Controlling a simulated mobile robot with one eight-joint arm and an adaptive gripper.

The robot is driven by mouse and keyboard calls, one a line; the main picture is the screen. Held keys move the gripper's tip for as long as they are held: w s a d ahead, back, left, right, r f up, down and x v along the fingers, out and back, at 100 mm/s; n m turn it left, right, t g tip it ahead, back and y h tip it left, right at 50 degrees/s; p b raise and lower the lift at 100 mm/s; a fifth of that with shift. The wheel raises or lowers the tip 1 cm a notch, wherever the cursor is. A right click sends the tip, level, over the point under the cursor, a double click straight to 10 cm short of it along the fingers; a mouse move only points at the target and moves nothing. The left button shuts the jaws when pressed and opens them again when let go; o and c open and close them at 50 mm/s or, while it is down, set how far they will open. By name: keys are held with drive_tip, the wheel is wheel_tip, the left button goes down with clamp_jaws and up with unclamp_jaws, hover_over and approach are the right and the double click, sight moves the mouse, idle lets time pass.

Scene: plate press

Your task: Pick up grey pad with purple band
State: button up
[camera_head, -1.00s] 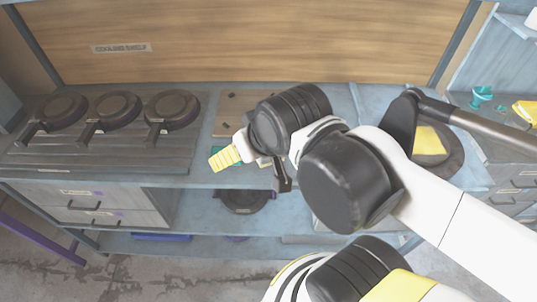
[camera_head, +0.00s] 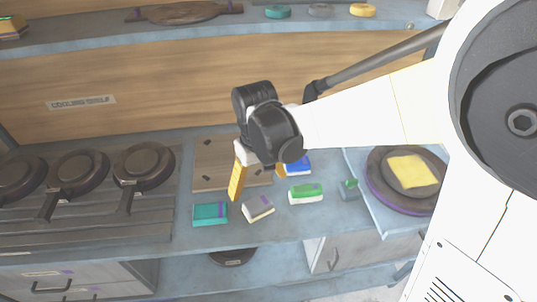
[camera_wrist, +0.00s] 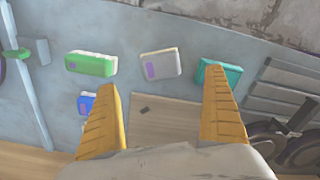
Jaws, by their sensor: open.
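The grey pad with a purple band (camera_head: 258,207) lies on the blue-grey counter, between a teal pad (camera_head: 210,214) on its left and a green pad (camera_head: 305,193) on its right. In the wrist view the grey pad (camera_wrist: 160,64) lies beyond the fingertips, roughly between them. My gripper (camera_head: 258,188) is open and empty, its yellow fingers pointing down above the counter near the wooden board. The fingers (camera_wrist: 163,90) are wide apart in the wrist view. Nothing touches the grey pad there.
A blue pad (camera_head: 298,165) lies behind the green one, partly hidden by my gripper. A wooden board (camera_head: 212,165) lies behind the pads. Pans (camera_head: 143,164) stand on a slatted rack at left. A round plate with a yellow square (camera_head: 412,171) is at right.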

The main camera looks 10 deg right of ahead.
sight(258, 204)
wheel_tip(258, 204, down, 6)
drive_tip(key=shift+r+b, duration=0.1)
drive_tip(key=shift+b, duration=0.95)
drive_tip(key=f+b, duration=0.2)
drive_tip(key=f, duration=0.1)
drive_tip(key=f+b, duration=0.1)
drive_tip(key=f, duration=0.1)
drive_tip(key=shift+w+a+f, duration=0.15)
drive_tip(key=shift+w, duration=0.2)
drive_tip(key=shift+c, duration=0.3)
drive_tip(key=c, duration=1.3)
